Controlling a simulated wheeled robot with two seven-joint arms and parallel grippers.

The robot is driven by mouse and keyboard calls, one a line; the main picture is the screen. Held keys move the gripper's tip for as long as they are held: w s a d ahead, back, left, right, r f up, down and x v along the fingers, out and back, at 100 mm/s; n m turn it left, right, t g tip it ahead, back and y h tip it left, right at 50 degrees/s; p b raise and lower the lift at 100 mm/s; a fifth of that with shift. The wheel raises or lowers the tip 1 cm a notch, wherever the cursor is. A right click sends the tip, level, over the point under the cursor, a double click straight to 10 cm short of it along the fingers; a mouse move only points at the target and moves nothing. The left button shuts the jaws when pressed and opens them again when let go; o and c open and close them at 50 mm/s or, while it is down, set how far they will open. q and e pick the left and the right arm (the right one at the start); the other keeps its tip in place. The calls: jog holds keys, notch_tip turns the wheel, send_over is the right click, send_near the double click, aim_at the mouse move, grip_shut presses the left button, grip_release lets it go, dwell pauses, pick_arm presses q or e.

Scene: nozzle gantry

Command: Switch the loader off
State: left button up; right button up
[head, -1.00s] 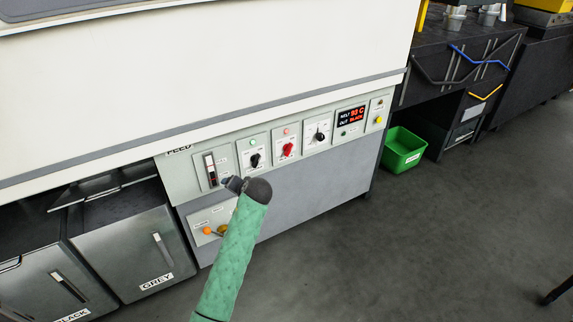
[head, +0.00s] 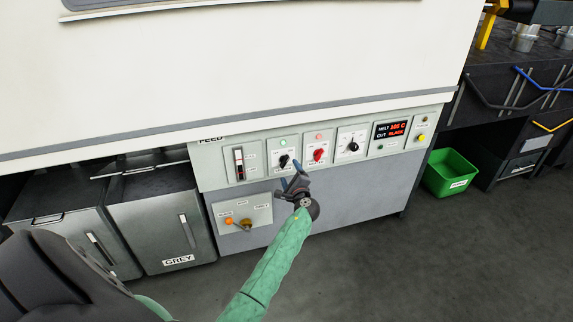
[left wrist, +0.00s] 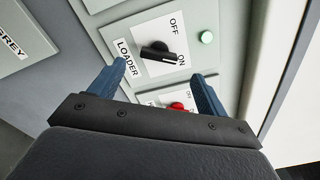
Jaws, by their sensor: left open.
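The loader switch is a black knob (head: 284,161) on a white plate, second from the left on the grey panel, with a green lamp (head: 283,142) above it. In the left wrist view the loader knob (left wrist: 156,52) shows close up beside its LOADER label, and its pointer is towards ON. The green lamp (left wrist: 206,37) shows there too. My left gripper (head: 296,180) is in front of the panel, just below and right of the knob. Its blue fingers (left wrist: 162,85) are apart and empty, with the knob ahead between them. Contact is not visible. My right gripper is out of view.
A red knob (head: 318,155) sits right of the loader knob, then another black knob (head: 352,146) and a display (head: 391,130). A slider (head: 239,162) is at the left.

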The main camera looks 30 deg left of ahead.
aim_at(284, 164)
pick_arm(q)
jog(key=p+x, duration=0.1)
jog(key=x, duration=0.4)
jog(key=shift+s+a, duration=0.15)
jog(key=shift+x, duration=0.8)
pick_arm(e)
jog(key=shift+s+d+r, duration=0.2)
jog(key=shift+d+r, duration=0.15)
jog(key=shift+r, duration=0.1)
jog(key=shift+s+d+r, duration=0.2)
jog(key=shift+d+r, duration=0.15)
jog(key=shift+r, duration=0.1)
pick_arm(q)
jog(key=c, duration=1)
jog(key=shift+f, duration=0.1)
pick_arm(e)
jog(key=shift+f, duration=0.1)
